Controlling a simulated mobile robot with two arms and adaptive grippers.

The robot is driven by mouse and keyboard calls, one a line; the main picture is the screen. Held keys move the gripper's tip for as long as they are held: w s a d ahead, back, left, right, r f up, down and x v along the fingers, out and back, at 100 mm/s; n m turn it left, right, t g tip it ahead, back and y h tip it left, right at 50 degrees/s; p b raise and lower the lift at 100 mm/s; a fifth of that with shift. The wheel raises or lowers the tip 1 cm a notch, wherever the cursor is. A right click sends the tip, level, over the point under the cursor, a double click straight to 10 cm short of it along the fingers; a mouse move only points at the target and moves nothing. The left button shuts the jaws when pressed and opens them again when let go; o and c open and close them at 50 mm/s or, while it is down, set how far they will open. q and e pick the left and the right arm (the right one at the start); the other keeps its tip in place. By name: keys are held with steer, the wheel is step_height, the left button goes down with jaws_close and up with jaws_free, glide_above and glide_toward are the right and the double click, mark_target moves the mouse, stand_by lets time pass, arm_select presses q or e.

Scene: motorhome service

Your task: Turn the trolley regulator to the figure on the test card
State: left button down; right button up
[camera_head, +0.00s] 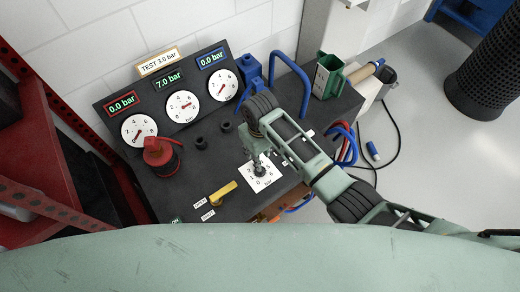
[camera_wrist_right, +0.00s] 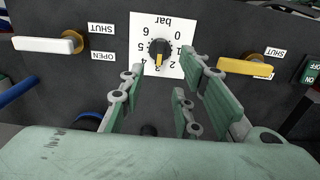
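The regulator knob (camera_wrist_right: 158,47), black with a yellow pointer, sits on a white 0–6 bar dial plate (camera_wrist_right: 180,24) seen upside down in the right wrist view. Its pointer lies around the 3–4 side; the exact figure is hard to read. The test card (camera_head: 158,62) reads TEST 3.0 bar. In the head view the dial plate (camera_head: 265,182) is partly covered by my right gripper (camera_head: 258,163). In the wrist view my right gripper (camera_wrist_right: 163,72) is open, with fingers apart on either side below the knob; contact is not visible. My left gripper is not in view.
Displays read red 0.0 (camera_head: 122,104), green 7.0 (camera_head: 168,79) and blue 0.0 bar (camera_head: 212,58) above gauges. A yellow lever (camera_wrist_right: 246,67) and a white lever (camera_wrist_right: 42,44) flank the dial.

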steer(key=shift+r, duration=1.4)
steer(key=s+d+r+m+t, duration=0.2)
steer(key=s+d+r+m, duration=0.1)
steer(key=s+d, duration=0.7)
steer(key=s+d+r+m+t, duration=0.2)
steer(key=s+d+r, duration=0.2)
steer(key=s+d, duration=0.7)
step_height(320, 180, down, 27)
steer(key=s+g, duration=0.1)
steer(key=g, duration=0.1)
steer(key=s+d+f+g, duration=0.1)
steer(key=s+d+f, duration=0.1)
steer(key=s+f, duration=1.3)
steer(key=shift+s+d+f, duration=0.25)
steer(key=shift+s+f, duration=0.15)
steer(key=shift+s, duration=0.65)
